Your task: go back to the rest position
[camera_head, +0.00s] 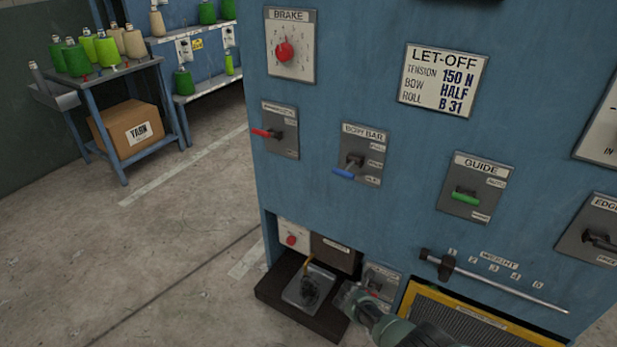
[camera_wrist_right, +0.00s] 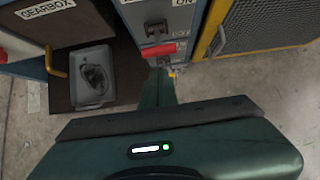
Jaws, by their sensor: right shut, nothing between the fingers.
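My right gripper (camera_head: 352,298) is low in front of the blue machine (camera_head: 350,60), its arm coming in from the bottom edge. It is shut and empty. In the right wrist view its narrow green fingers (camera_wrist_right: 158,88) reach forward just below a red switch handle (camera_wrist_right: 158,50) on a grey plate with an ON label. I cannot tell whether they touch the handle. In the head view this small switch plate (camera_head: 382,278) is partly hidden by the gripper. My left gripper is not in view.
A dark open ledge (camera_head: 320,318) with a grey tray (camera_head: 305,288) juts out left of the gripper. A yellow-framed mesh panel (camera_head: 460,320) is to the right. Levers and a weight bar (camera_head: 500,285) stick out above. The concrete floor (camera_head: 190,230) at left is clear, before a yarn table (camera_head: 130,70).

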